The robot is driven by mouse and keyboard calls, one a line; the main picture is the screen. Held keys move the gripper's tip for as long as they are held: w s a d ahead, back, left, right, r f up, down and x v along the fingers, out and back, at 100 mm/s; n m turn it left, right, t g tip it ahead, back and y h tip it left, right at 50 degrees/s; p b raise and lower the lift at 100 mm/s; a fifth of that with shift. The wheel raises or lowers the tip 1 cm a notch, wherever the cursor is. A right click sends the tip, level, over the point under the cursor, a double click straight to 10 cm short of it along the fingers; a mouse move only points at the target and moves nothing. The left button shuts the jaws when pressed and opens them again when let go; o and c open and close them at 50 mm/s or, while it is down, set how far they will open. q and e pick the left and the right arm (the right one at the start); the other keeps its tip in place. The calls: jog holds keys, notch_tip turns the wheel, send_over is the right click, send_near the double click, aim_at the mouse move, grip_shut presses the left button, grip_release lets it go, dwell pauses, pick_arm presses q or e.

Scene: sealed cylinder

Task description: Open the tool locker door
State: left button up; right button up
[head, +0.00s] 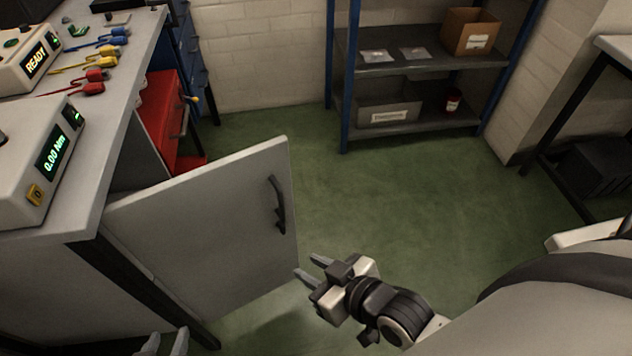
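The grey locker door (205,225) stands swung out from under the workbench at the left, with a dark bar handle (278,205) near its free edge. Behind it, part of the opening under the bench shows. My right gripper (312,268) is to the right of the door's lower free edge, below the handle, and looks apart from both. Its two fingers are spread with nothing between them. Only the fingertips of my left gripper (166,344) show at the bottom edge, in front of the door's lower part. They are apart and empty; the rest is out of frame.
The workbench (125,75) carries meters and coloured cables. A red cabinet (163,115) stands beyond the door. A blue-post shelf (425,70) with boxes is at the back wall. A dark-legged table (575,105) is at the right. Green floor (365,185) in the middle is clear.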

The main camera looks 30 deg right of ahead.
jog(key=f+t+y+b, duration=0.1)
jog(key=b, duration=0.1)
jog(key=t+b, duration=0.4)
jog(key=t, duration=0.1)
send_near(283, 204)
jog(key=shift+m+h, duration=0.4)
jog(key=x, duration=1)
jog(key=shift+w+a+r, duration=0.1)
jog(key=shift+w+a, duration=0.15)
jog(key=shift+a, duration=0.05)
jog(key=shift+c, duration=0.2)
grip_shut()
